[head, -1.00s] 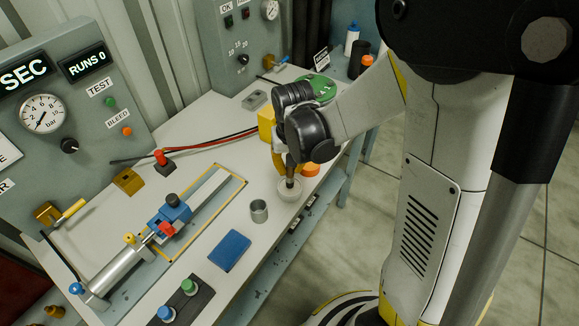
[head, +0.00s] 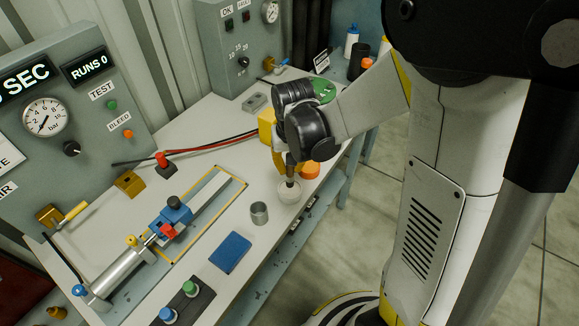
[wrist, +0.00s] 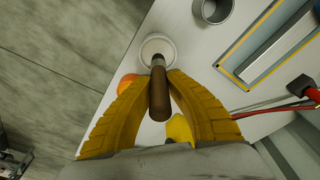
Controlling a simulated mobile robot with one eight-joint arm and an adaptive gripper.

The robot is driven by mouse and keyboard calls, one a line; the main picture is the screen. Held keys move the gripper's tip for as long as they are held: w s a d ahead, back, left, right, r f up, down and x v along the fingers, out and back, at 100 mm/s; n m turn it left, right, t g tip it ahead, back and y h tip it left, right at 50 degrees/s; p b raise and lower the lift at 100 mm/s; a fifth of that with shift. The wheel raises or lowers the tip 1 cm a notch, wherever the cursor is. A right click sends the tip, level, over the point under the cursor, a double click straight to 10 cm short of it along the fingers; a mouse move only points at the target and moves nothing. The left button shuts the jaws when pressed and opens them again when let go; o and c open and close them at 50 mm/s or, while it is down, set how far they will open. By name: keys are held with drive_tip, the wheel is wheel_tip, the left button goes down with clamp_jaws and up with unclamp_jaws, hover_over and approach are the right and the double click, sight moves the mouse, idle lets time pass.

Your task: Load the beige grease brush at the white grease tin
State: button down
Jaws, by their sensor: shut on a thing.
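My gripper (head: 285,163) has its yellow fingers closed on the grease brush. In the wrist view the brush (wrist: 160,98) has a brown handle between the fingertips (wrist: 158,82), with a dark collar towards its far end. The brush points down in the head view (head: 290,172), nearly upright. Its lower end is at the white grease tin (head: 283,198), a small round open dish on the bench. The tin's rim also shows in the wrist view (wrist: 146,41). The bristles are hidden, and I cannot tell whether they touch the grease.
A grey metal cup (head: 259,214) stands left of the tin, near a blue pad (head: 230,252). An orange round thing (head: 310,170) and a yellow block (head: 266,124) are close to my gripper. A cylinder fixture (head: 120,270) lies left. The bench's front edge is close to the tin.

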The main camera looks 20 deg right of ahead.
drive_tip(key=shift+r+p, duration=1.8)
drive_tip(key=shift+r, duration=0.95)
drive_tip(key=shift+f, duration=0.1)
